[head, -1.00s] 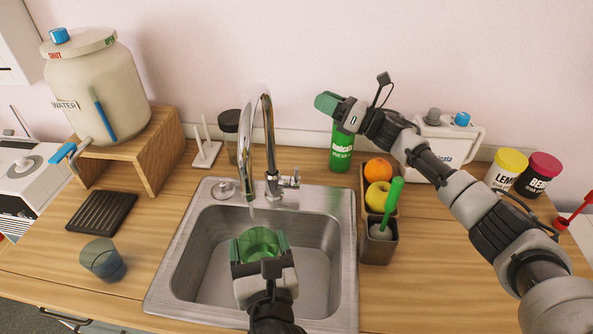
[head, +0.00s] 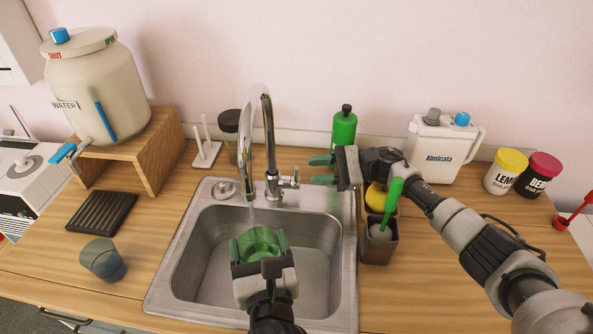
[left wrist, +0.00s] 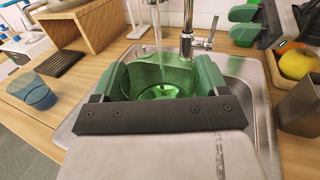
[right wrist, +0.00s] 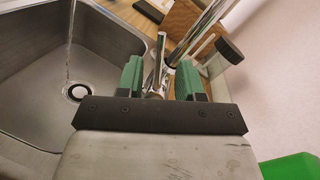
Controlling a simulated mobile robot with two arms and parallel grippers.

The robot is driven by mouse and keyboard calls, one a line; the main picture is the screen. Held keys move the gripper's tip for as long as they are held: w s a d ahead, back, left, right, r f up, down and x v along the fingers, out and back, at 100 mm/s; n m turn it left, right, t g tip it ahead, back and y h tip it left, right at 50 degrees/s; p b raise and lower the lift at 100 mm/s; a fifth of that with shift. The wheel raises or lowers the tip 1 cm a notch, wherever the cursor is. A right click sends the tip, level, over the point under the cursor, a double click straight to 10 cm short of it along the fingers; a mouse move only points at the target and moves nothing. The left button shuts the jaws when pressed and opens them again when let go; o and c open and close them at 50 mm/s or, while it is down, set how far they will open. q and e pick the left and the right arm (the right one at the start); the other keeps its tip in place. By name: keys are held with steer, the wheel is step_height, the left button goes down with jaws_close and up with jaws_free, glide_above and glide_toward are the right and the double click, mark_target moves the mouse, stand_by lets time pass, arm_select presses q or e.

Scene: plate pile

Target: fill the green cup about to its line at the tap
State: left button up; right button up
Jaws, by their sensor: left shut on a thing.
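The green see-through cup (head: 260,243) is in my left gripper (head: 258,250), over the sink and below the tap's spout; it also shows in the left wrist view (left wrist: 160,75). The fingers are shut on its sides. I cannot make out its line or water level. The tap (head: 268,140) runs a thin stream. In the right wrist view the stream (right wrist: 70,45) falls close to the drain, with no cup visible around it. My right gripper (head: 321,170) is open, right of the tap handle (head: 290,181). In the right wrist view the handle (right wrist: 155,70) shows between and beyond its fingers.
The steel sink (head: 205,225) surrounds the cup. A blue-grey cup (head: 101,260) and a dark rack (head: 101,213) stand left. A green bottle (head: 344,130) is behind my right gripper; a caddy (head: 378,248) with a green-handled brush is right of the sink.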

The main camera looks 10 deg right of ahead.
mark_target(297, 175)
steer(key=a, duration=0.5)
steer(key=shift+w+a, duration=0.1)
steer(key=shift+w, duration=0.15)
jaws_close()
